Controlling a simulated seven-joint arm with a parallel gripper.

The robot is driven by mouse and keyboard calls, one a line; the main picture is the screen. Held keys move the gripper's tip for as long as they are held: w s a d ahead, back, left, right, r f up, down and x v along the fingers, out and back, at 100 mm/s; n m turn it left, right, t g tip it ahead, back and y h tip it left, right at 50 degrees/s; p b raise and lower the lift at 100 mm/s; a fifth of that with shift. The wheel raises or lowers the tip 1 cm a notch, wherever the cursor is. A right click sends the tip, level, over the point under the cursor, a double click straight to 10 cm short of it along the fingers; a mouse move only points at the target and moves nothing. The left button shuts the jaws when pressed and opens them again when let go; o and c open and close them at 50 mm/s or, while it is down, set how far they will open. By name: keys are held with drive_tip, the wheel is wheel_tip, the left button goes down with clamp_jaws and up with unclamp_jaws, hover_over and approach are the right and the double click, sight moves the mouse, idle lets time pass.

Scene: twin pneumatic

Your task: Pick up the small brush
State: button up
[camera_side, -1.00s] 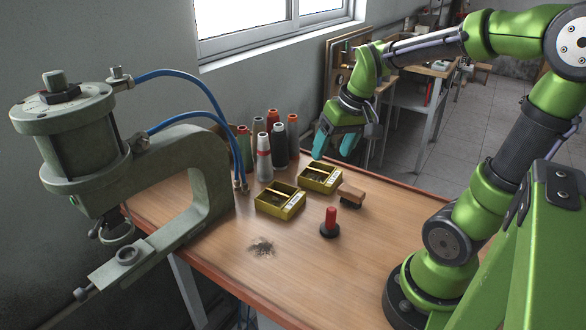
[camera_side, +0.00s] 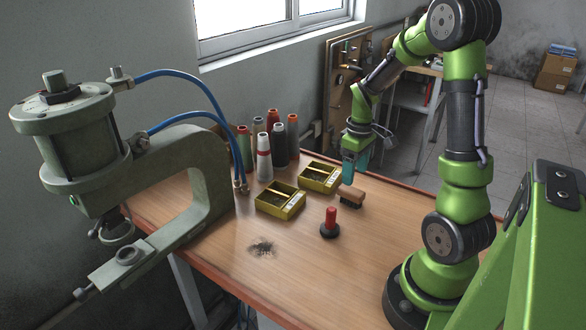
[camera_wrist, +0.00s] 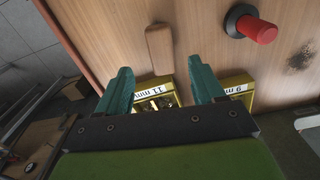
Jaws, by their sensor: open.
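The small brush (camera_side: 351,195) has a brown wooden back and dark bristles underneath. It lies on the table to the right of the far yellow box in the side view. In the wrist view the brush (camera_wrist: 159,48) shows as a long wooden shape beyond my fingertips, roughly between their lines. My gripper (camera_side: 356,172) is above the table just behind the brush, pointing down. In the wrist view my gripper (camera_wrist: 164,78) has its two teal fingers spread apart with nothing held between them.
Two yellow boxes (camera_side: 298,207) stand left of the brush, with several thread cones (camera_side: 264,167) behind. A red-handled stamp (camera_side: 330,228) stands in front of the brush. A pneumatic press (camera_side: 205,180) is at left. Dark debris (camera_side: 261,248) lies on the table; the right side is clear.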

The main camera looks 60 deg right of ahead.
sight(352, 189)
wheel_tip(352, 189, down, 8)
drive_tip(key=shift+w+a+r, duration=0.1)
drive_tip(key=shift+r, duration=0.1)
idle(0.3)
drive_tip(key=c, duration=1.1)
drive_tip(key=shift+r, duration=0.1)
wheel_tip(352, 189, up, 10)
drive_tip(key=shift+f, duration=0.1)
